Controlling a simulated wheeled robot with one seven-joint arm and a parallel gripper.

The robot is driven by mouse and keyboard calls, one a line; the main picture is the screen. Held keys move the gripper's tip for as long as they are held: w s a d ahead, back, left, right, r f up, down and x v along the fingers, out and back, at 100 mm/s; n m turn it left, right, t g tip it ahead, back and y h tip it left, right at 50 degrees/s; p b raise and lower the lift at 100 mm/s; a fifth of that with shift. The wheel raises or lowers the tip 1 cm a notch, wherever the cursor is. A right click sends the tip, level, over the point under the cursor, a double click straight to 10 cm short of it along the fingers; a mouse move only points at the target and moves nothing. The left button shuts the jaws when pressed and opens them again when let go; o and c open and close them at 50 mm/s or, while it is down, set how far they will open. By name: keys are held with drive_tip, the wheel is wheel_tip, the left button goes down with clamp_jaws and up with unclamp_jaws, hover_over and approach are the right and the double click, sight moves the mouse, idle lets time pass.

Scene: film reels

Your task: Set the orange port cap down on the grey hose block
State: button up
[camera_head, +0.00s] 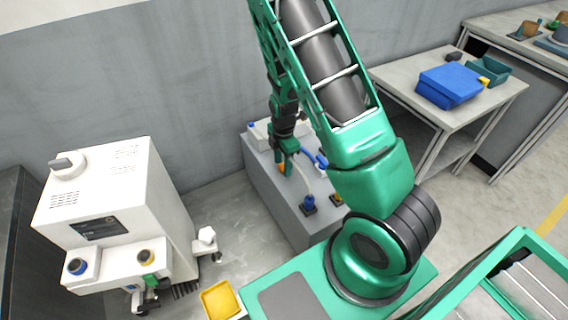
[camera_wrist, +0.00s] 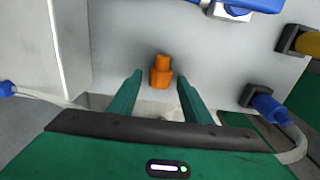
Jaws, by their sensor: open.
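The grey hose block (camera_head: 272,188) stands on the floor against the wall, left of my arm. My gripper (camera_head: 286,164) is over its top, with its green fingers spread. The orange port cap (camera_head: 281,168) shows as a small orange patch by the fingertips. In the wrist view the stepped orange port cap (camera_wrist: 161,74) appears against the grey surface of the block (camera_wrist: 215,58). It lies between and just beyond the fingertips (camera_wrist: 158,80), with a visible gap to each finger. Its contact with the block cannot be made out clearly.
Blue hose fittings (camera_head: 309,204) and a yellow fitting (camera_head: 336,199) sit on the block near my gripper, with a pale hose (camera_wrist: 298,143) looping close by. A white machine (camera_head: 110,195) stands left. A side table (camera_head: 400,82) bears a blue box (camera_head: 447,86).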

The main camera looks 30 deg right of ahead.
wheel_tip(320, 180, up, 11)
drive_tip(key=s+d+r+m, duration=0.3)
drive_tip(key=s+r+m, duration=0.7)
drive_tip(key=s+m, duration=0.2)
drive_tip(key=s+d+r+m, duration=0.3)
drive_tip(key=s+r+m, duration=0.7)
drive_tip(key=s, duration=0.5)
drive_tip(key=shift+s+d+m, duration=0.2)
drive_tip(key=shift+s+m, duration=0.1)
drive_tip(key=shift+m, duration=0.9)
drive_tip(key=shift+w+f, duration=0.3)
drive_tip(key=shift+w, duration=0.35)
